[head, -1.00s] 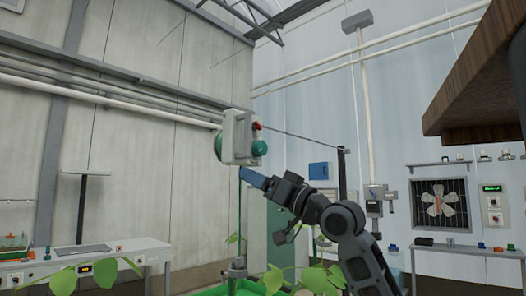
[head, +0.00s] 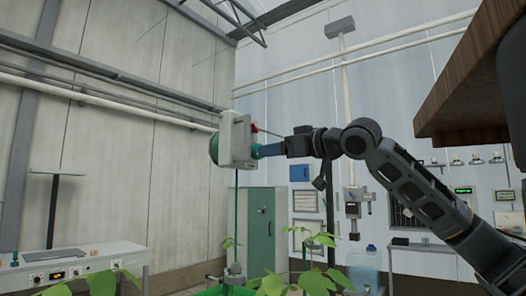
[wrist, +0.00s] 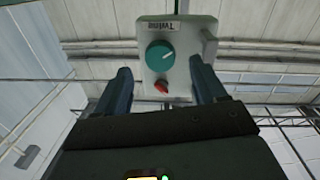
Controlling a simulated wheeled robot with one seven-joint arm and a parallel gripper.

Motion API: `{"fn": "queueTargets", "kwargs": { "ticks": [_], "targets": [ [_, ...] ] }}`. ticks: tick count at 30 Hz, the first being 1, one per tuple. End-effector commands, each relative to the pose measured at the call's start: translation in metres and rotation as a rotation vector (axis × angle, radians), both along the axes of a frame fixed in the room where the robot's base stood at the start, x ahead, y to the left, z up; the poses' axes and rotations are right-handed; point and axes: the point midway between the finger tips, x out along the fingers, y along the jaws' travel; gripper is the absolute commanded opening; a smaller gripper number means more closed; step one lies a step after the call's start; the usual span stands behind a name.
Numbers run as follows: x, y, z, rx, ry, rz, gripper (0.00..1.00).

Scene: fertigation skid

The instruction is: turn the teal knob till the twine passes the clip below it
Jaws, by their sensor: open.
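A pale box with a "Twine" label (wrist: 157,28) hangs in the air; in the head view the box (head: 235,138) shows from its side, with a green round part on its left. The teal knob (wrist: 160,56) is on its face, with a white mark; in the head view my finger largely covers it. My gripper (wrist: 160,67) is open, its blue fingers on either side of the knob, with gaps; I cannot tell whether the tips reach its depth. The green twine (head: 236,205) hangs below the box. A grey piece (head: 236,268) low on that line may be the clip.
A small red part (wrist: 161,86) sits beside the knob, between my fingers. A bracket (wrist: 209,45) juts from the box's right edge in the wrist view. Plant leaves (head: 300,284) stand below. A brown wooden slab (head: 460,85) overhangs at upper right.

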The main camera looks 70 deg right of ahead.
Motion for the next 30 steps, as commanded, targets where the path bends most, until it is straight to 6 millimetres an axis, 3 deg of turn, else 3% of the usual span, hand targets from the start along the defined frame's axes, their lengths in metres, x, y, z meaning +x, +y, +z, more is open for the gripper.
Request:
{"fn": "queueTargets", "kwargs": {
  "ticks": [9,20,30],
  "targets": [
    [0.04,-0.013,0.002,-0.001,-0.002,-0.001,0.71],
    [0.046,-0.014,0.001,-0.001,-0.002,0.0,0.71],
    [0.046,-0.014,0.001,-0.001,-0.002,0.0,0.4]
  ]
}}
